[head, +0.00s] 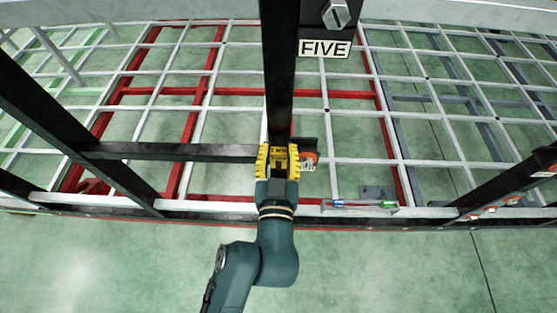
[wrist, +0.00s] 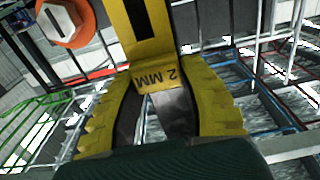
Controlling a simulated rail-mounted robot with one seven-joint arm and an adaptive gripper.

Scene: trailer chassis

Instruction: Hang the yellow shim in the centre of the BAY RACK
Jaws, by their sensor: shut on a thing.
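My gripper (head: 278,163), with yellow ribbed fingers, is at the middle of the head view in front of a black upright post. It is shut on the yellow shim (wrist: 158,76), which is marked "2 MM" and has a dark slot towards its far end. The shim also shows small between the fingers in the head view (head: 280,153). The fingers flank the shim in the wrist view (wrist: 160,95). A short black bracket (head: 306,143) stands just right of my gripper. I cannot read a BAY RACK label, so I cannot tell which part is the rack.
An orange piece with a white centre (wrist: 65,22) is close to the shim; it also shows right of my gripper (head: 309,157). A clear tray (head: 360,207) with small coloured items lies on the front rail. Black beams (head: 170,151) cross left.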

